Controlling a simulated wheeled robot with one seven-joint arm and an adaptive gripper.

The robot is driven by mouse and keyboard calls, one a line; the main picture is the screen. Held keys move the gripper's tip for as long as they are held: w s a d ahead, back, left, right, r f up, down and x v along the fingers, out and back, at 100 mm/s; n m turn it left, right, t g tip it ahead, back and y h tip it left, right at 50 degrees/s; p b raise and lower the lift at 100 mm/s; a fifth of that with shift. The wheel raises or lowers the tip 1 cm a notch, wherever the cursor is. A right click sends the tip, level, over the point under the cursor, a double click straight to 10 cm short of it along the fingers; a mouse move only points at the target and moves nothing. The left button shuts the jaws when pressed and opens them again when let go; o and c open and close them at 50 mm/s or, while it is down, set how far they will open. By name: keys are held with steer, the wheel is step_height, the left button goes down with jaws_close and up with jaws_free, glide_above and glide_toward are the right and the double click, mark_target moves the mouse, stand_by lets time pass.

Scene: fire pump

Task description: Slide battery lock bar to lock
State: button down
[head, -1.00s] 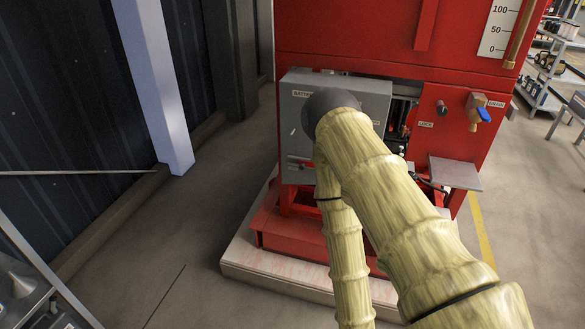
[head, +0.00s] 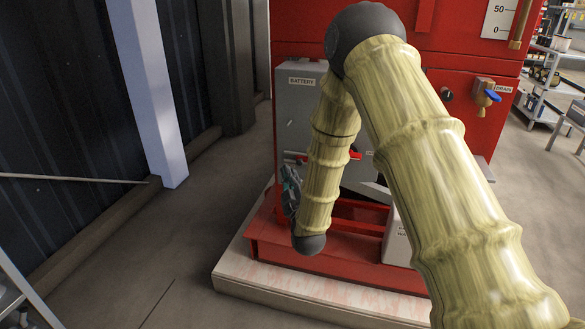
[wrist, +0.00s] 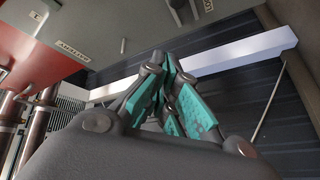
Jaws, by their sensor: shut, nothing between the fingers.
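The grey battery box (head: 300,115), labelled BATTERY, stands on the front of the red pump unit. A short bar with red parts (head: 355,153) shows low on the box at the right of my forearm. Another bit of it shows at the left, and my arm hides the middle. I cannot tell its slide position. My gripper (head: 290,185) is at the lower left of the box, partly hidden behind my arm. In the wrist view my gripper (wrist: 170,62) has its teal fingers together and empty. The box's underside and label (wrist: 72,50) show above left, apart from the fingers.
A pale plinth (head: 240,262) and red base frame (head: 265,235) lie under the unit. A brass drain valve with a blue handle (head: 491,96) is at the right. A white post (head: 150,100) and dark wall stand left, with open floor between.

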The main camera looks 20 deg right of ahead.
stand_by(0.3)
steer(key=shift+w+d+f, duration=0.1)
steer(key=shift+w+d, duration=0.5)
steer(key=shift+w, duration=0.85)
steer(key=shift+w+d+f, duration=0.1)
steer(key=shift+w+d, duration=0.5)
steer(key=shift+w, duration=0.85)
steer(key=shift+w+d+f, duration=0.1)
steer(key=shift+w+d, duration=0.5)
steer(key=shift+w, duration=0.85)
